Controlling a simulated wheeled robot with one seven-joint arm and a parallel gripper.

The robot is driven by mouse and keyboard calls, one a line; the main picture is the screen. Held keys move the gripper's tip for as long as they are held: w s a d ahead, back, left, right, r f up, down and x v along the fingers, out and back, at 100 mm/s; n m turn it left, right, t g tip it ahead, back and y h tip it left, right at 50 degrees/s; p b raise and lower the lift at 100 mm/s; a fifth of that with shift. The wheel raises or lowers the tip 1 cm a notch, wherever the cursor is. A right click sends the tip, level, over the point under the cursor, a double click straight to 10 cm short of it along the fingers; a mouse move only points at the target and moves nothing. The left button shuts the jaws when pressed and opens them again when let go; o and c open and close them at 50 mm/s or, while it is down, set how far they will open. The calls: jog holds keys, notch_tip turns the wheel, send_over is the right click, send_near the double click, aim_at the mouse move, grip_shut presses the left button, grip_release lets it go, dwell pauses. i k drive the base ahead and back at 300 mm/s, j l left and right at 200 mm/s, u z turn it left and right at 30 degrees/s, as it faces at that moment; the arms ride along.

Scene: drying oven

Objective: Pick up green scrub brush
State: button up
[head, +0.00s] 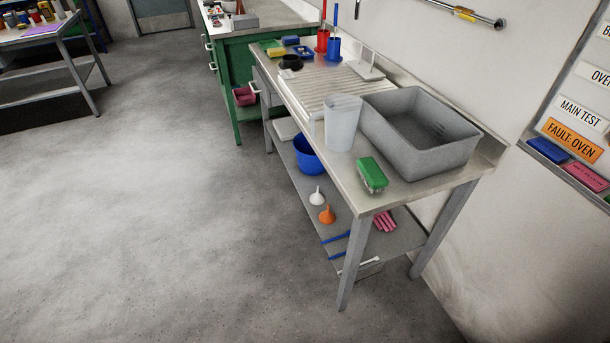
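A green scrub brush (373,173) with pale bristles underneath lies on the near end of the steel bench top (364,202). It sits in front of a grey basin and close to the bench's front left edge. Nothing lies on top of it. My gripper is not in view.
A grey basin (432,163) and a pale cup (342,122) stand close by the brush. A ribbed drainboard (326,88) lies behind them. The lower shelf holds a blue bowl (307,158) and an orange funnel (327,214). The floor (180,200) left of the bench is clear.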

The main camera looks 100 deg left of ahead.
aim_at(372, 175)
jog(key=k+j+u, duration=0.1)
jog(key=u, duration=1.6)
jog(key=i+u, duration=0.1)
jog(key=u, duration=0.95)
jog(key=l+u, duration=0.35)
jog(key=u, duration=0.15)
jog(key=k+j, duration=0.1)
jog(key=j, duration=0.4)
jog(key=k+j+z, duration=0.1)
jog(key=j, duration=0.35)
jog(key=j+z, duration=0.1)
jog(key=z, duration=3.45)
jog(key=u, duration=2.15)
